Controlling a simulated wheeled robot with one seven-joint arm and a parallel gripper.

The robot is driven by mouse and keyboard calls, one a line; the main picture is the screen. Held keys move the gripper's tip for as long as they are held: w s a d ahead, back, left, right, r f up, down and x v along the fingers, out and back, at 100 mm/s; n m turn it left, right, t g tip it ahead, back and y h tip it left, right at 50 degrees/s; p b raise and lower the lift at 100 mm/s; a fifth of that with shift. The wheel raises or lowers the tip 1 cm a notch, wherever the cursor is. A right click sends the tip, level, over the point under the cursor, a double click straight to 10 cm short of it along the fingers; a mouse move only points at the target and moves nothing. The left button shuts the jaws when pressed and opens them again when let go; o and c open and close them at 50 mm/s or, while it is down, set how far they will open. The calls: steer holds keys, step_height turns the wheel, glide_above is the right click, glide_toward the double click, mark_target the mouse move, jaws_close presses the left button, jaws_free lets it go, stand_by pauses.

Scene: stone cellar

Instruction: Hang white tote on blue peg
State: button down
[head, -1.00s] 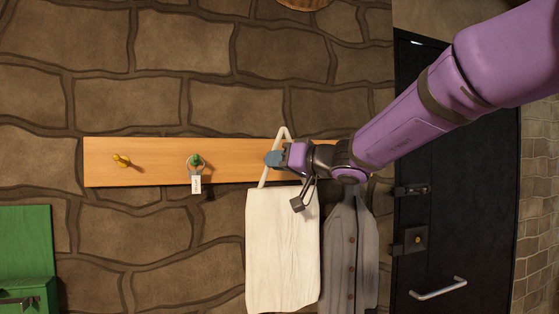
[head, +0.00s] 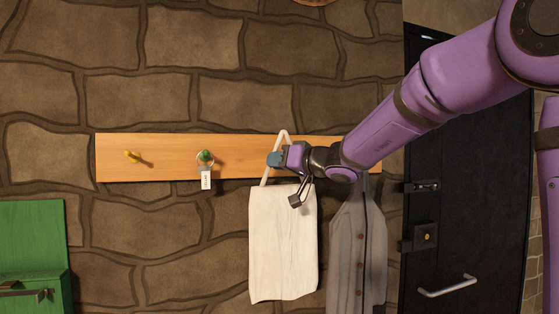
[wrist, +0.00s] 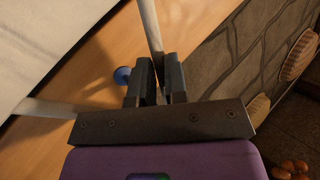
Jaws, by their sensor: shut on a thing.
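The white tote (head: 283,245) hangs below my gripper (head: 276,159) in front of the wooden peg board. My gripper is shut on its white handle, whose loop (head: 284,135) rises above the jaws. In the wrist view, the handle (wrist: 150,28) runs between the dark fingers (wrist: 157,82), and the tote's cloth (wrist: 45,40) fills the upper left. The blue peg (wrist: 122,76) shows just left of the fingers, between the handle's two sides in the picture. I cannot tell whether the loop is around it. In the head view my gripper covers most or all of the peg.
A grey garment (head: 357,245) hangs close right of the tote. A black door (head: 465,200) stands right, a green chest (head: 32,245) lower left.

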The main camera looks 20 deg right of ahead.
steer(key=shift+w+d+r, duration=0.2)
steer(key=shift+w+r, duration=0.1)
steer(key=shift+r, duration=0.05)
steer(key=shift+w+f, duration=0.2)
steer(key=shift+w, duration=0.05)
steer(key=shift+w+f, duration=0.25)
steer(key=shift+f, duration=0.5)
steer(key=shift+w+f, duration=0.1)
steer(key=shift+f, duration=0.6)
steer(key=shift+a, duration=0.1)
steer(key=c, duration=1.1)
jaws_free()
